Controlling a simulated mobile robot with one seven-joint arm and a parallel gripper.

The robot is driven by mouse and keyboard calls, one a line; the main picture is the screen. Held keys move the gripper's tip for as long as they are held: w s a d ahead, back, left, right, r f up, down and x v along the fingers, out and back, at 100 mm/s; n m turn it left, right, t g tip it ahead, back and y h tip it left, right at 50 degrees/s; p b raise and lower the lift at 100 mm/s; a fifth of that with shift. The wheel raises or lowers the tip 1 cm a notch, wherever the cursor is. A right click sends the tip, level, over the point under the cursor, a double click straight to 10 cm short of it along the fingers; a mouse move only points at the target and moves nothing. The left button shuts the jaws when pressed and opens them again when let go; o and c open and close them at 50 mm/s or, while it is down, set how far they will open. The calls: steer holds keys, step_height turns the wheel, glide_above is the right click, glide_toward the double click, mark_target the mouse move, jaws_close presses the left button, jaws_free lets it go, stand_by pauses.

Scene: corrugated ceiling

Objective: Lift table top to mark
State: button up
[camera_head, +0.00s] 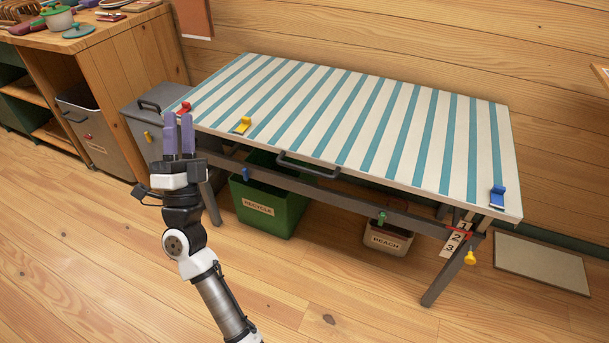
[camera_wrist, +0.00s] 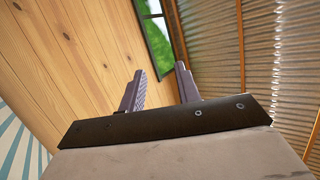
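The table top (camera_head: 335,115) has white and teal stripes and a dark handle (camera_head: 308,166) on its front edge. It looks nearly level, close above the dark table frame (camera_head: 345,198). A strip marked 1, 2, 3 (camera_head: 456,240) hangs at the right front corner, with a red pointer (camera_head: 459,231) near its top. A yellow knob (camera_head: 470,258) is below it. My gripper (camera_head: 178,120) is upright at the table's left front corner, left of the handle. Its two purple fingers are apart and empty, as the wrist view (camera_wrist: 160,85) also shows.
A green recycle bin (camera_head: 268,210) and a small bin (camera_head: 386,240) stand underneath. A grey bin (camera_head: 150,112) and wooden counter (camera_head: 120,55) are left. Front floor is clear.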

steer(key=w+d+f+m+g+h+b, duration=0.1)
steer(key=w+d+f+m+g+h, duration=0.2)
steer(key=f, duration=0.6)
steer(key=w+d+f+m+g+h, duration=0.25)
steer(key=w+d+f, duration=0.2)
steer(key=f, duration=0.35)
steer(key=m+g+h, duration=0.2)
steer(key=g+h, duration=0.2)
glide_toward(304, 168)
steer(key=shift+y, duration=0.25)
steer(key=x, duration=1)
steer(key=shift+d+f+b, duration=0.1)
steer(key=shift+f+b, duration=0.2)
steer(key=shift+c, duration=0.4)
jaws_close()
